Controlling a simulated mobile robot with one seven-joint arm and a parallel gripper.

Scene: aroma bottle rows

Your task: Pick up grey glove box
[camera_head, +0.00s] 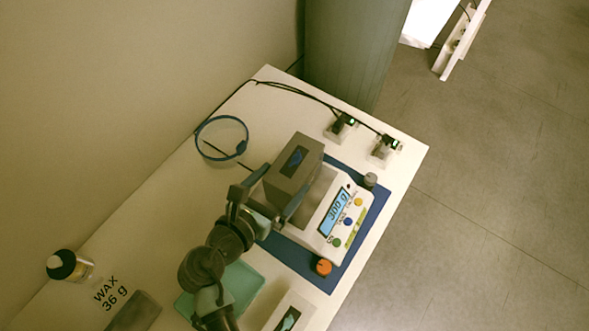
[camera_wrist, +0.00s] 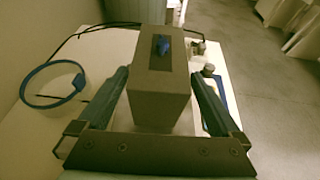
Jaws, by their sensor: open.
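The grey glove box (camera_head: 296,173) stands upright at the scale, over or beside its pan; I cannot tell which. Its top has a dark slot with something blue showing in it. In the wrist view the box (camera_wrist: 159,85) stands between the two fingers of my gripper (camera_wrist: 160,88). The fingers are open, one on each side, with a visible gap on the left and a smaller one on the right. In the head view my gripper (camera_head: 272,200) reaches the box from the lower left. The lower part of the box is partly hidden by a finger.
A scale with a lit display (camera_head: 335,216) sits on a blue mat (camera_head: 291,268). A blue cable loop (camera_head: 222,118) lies left of the box. Small plugged devices (camera_head: 341,127) stand behind. A bottle (camera_head: 70,266) and "WAX 36 g" lettering are at lower left. The table's right edge is close.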

